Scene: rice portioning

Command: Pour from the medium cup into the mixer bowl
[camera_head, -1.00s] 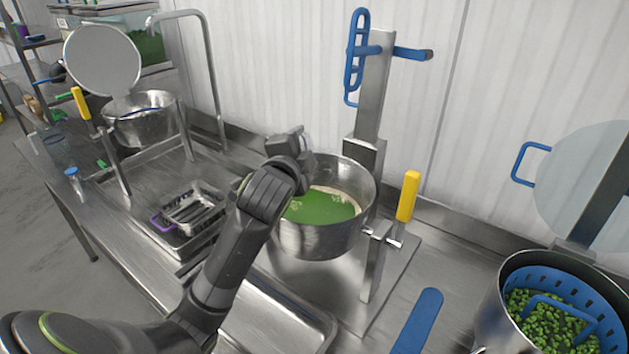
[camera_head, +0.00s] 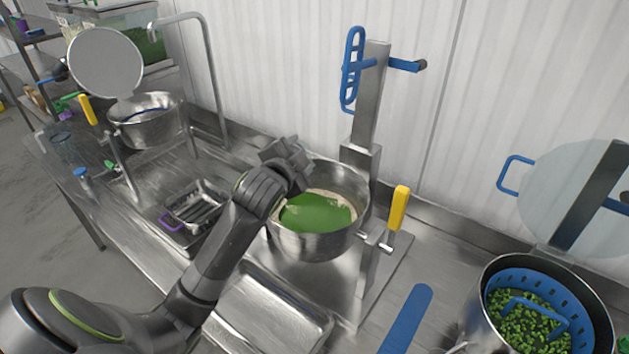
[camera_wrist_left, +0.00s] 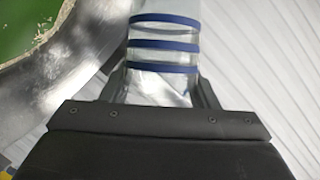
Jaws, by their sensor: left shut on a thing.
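The mixer bowl (camera_head: 318,243) is a round steel bowl on a stand. It holds a green mass with pale grains around it. My left gripper (camera_head: 290,160) is at the bowl's back left rim, seen from behind. In the left wrist view, my left gripper (camera_wrist_left: 162,88) is shut on a clear cup with blue bands (camera_wrist_left: 165,32), which I take to be the medium cup. The bowl's rim (camera_wrist_left: 68,68) and green contents show to the left of the cup there. In the head view the arm hides the cup. I cannot tell its tilt or contents. My right gripper is not in view.
A steel post with a blue handle (camera_head: 352,70) stands behind the bowl, and a yellow-handled lever (camera_head: 399,208) at its right. A pot with a blue strainer (camera_head: 581,287) of green pieces is at lower right. A steel tray (camera_head: 275,315) lies in front.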

